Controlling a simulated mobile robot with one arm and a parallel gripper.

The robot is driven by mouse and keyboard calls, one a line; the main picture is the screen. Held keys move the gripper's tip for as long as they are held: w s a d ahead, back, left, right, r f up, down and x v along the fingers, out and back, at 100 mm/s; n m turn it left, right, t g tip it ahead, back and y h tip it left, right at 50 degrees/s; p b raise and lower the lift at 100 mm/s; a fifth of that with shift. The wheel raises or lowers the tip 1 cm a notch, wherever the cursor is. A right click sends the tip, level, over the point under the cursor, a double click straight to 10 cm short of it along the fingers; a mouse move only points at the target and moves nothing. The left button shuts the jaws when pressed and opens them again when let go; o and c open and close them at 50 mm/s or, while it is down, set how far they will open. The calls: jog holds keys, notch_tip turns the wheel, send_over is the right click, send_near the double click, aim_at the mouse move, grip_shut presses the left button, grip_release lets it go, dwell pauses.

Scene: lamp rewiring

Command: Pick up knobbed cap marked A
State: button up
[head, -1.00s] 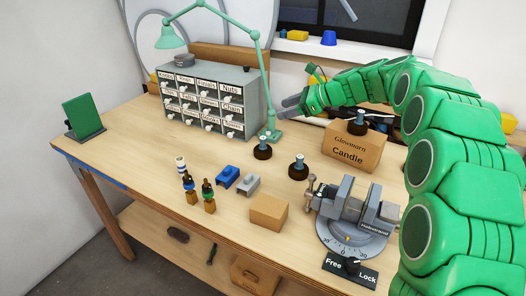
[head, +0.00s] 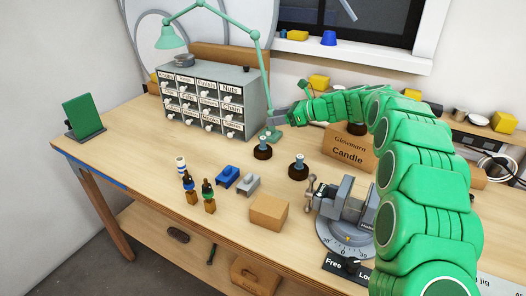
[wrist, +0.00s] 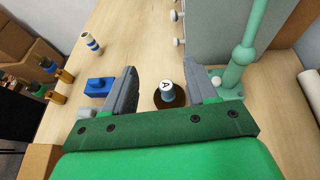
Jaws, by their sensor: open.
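The knobbed cap marked A (wrist: 167,92) has a dark round base and a grey-blue knob with a white top bearing the letter A. It stands upright on the table, and in the head view it appears to be the cap (head: 262,151) near the lamp foot. My gripper (wrist: 163,76) is open and empty. In the wrist view its two grey fingers lie left and right of the cap, with the cap showing between them, apart from both. In the head view my gripper (head: 277,118) is above and behind the cap, in front of the lamp arm.
The green lamp (head: 262,80) stands close to the right finger in the wrist view. A drawer cabinet (head: 212,75) is behind. A second knobbed cap (head: 298,170), a blue block (head: 228,174), a cardboard box (head: 268,212) and a vise (head: 345,205) are on the table.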

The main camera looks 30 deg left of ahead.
send_near(259, 147)
jog(key=shift+a+r, duration=0.35)
jog(key=shift+a, duration=0.25)
jog(key=shift+a+r, duration=0.4)
jog(key=shift+a, duration=0.25)
jog(key=shift+f+x, duration=0.15)
jog(key=shift+x, duration=1.75)
jog(key=shift+f+x, duration=0.1)
jog(key=shift+x, duration=1.8)
jog(key=shift+s+d, duration=0.1)
jog(key=shift+c, duration=0.3)
grip_shut()
jog(key=shift+r, duration=0.15)
